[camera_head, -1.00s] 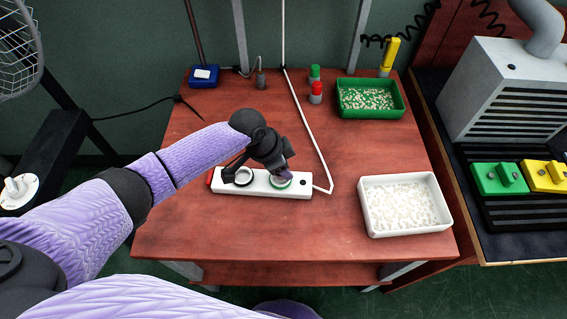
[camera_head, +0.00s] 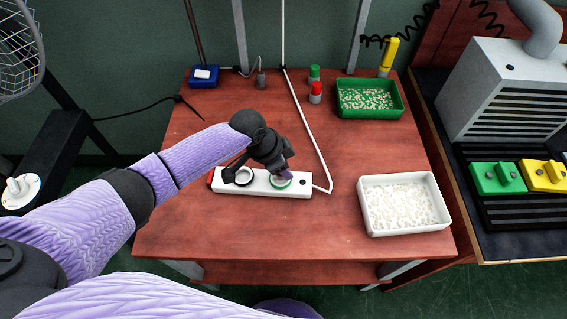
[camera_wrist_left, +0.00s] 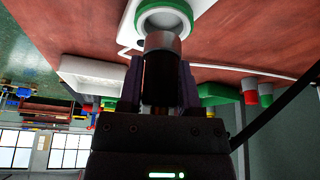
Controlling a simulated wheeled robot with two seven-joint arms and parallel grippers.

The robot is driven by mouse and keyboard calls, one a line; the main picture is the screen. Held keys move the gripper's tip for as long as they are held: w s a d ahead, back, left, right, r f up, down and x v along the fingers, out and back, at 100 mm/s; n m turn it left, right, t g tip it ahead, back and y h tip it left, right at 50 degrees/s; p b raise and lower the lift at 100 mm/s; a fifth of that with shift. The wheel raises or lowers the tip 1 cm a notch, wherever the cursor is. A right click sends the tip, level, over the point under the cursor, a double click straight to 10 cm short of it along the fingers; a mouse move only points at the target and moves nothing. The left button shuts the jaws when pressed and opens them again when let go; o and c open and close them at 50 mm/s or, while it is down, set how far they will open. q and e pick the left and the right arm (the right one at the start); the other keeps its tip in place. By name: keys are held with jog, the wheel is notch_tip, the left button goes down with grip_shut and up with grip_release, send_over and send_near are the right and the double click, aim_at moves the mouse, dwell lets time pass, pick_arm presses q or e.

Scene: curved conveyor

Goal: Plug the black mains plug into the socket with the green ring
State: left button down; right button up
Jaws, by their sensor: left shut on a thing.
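The white power strip (camera_head: 222,187) lies on the red-brown table and has a socket with a black ring (camera_head: 243,183) and a socket with a green ring (camera_head: 281,185). My left gripper (camera_head: 284,172) is right over the green-ringed socket. In the left wrist view its fingers are shut on the black plug (camera_wrist_left: 157,88), whose grey end (camera_wrist_left: 163,43) points at the green ring (camera_wrist_left: 186,28) and overlaps its opening. I cannot tell whether the plug touches or has entered the socket. In the head view the gripper hides most of the plug. My right gripper is out of view.
A white tray (camera_head: 447,217) of pale pieces stands right of the strip, and a green tray (camera_head: 402,112) stands behind. Red (camera_head: 316,92) and green (camera_head: 314,73) capped items stand near it. A white cable (camera_head: 309,128) crosses the table. The table's front is clear.

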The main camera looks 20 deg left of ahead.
pick_arm(q)
jog(key=shift+f+b, duration=0.65)
jog(key=shift+f, duration=0.45)
jog(key=shift+c, duration=1)
grip_release()
jog(key=shift+r, duration=0.1)
jog(key=p+v, duration=0.4)
jog(key=v, duration=0.5)
jog(key=shift+a+r+p, duration=0.15)
jog(key=shift+r+p, duration=0.2)
jog(key=shift+s, duration=0.15)
